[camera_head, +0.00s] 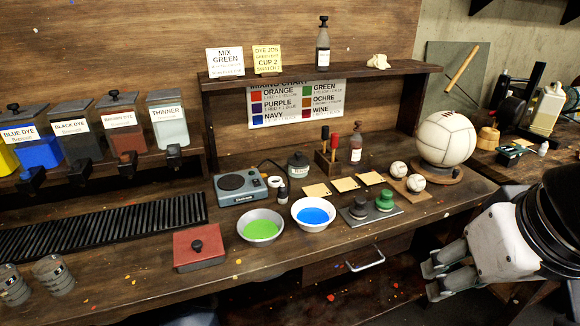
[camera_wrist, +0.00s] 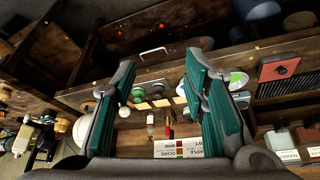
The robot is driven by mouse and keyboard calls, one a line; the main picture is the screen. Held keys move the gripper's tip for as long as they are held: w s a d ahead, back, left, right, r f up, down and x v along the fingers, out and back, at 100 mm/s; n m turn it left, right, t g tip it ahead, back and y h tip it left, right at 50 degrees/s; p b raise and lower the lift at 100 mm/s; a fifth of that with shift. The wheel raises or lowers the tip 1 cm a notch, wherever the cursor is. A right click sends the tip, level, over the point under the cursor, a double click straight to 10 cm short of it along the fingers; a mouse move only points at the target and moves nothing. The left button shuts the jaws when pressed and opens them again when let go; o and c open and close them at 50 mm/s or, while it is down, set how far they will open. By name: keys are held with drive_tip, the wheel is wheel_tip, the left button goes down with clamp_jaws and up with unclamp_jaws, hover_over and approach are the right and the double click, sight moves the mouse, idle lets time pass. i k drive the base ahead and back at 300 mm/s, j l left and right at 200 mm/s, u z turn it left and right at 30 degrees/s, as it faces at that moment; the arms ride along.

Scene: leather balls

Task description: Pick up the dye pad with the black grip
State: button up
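A dye pad with a black grip (camera_head: 358,209) sits upright on a dark flat plate (camera_head: 372,218) on the workbench, right of the white bowl of blue dye. A similar pad with a green grip (camera_head: 385,200) stands just right of it on the same plate. My gripper (camera_head: 432,280) is in front of the bench at the lower right, apart from both pads. In the wrist view its two teal-padded fingers (camera_wrist: 160,62) are spread with nothing between them, and the pads appear small and far off, beyond the fingers.
A bowl of blue dye (camera_head: 313,214) and a bowl of green dye (camera_head: 260,227) stand left of the plate. Two small balls (camera_head: 415,183) and a large ball (camera_head: 446,139) are behind and right. A red lidded box (camera_head: 200,247) lies at front left. A drawer handle (camera_head: 366,261) juts below.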

sight(358, 210)
drive_tip(key=i+z, duration=0.4)
drive_tip(key=i, duration=0.55)
